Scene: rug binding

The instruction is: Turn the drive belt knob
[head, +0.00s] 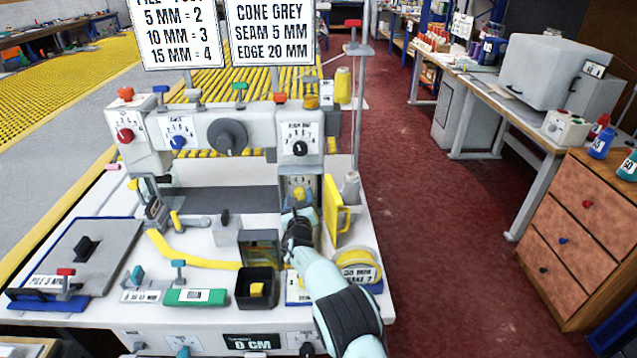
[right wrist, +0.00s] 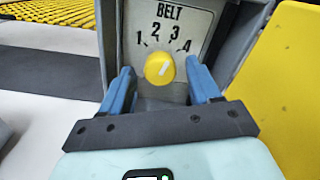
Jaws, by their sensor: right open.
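The belt knob (right wrist: 159,68) is a round yellow knob on a grey panel marked BELT, with the numbers 1 to 4 in an arc above it. A pale mark shows on its face, but I cannot tell surely which number it points at. In the head view the knob (head: 298,193) is small on the machine's right column. My right gripper (right wrist: 161,82) is open, with one blue finger on each side of the knob and a gap to it. In the head view this gripper (head: 298,212) is in front of the panel. My left gripper is not in view.
A yellow open cover (head: 338,212) stands close on the gripper's right. A black bin (head: 257,288) and a yellow tape roll (head: 355,263) are on the white table below. Other dials, including a large dark knob (head: 227,136), are on the machine's upper beam.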

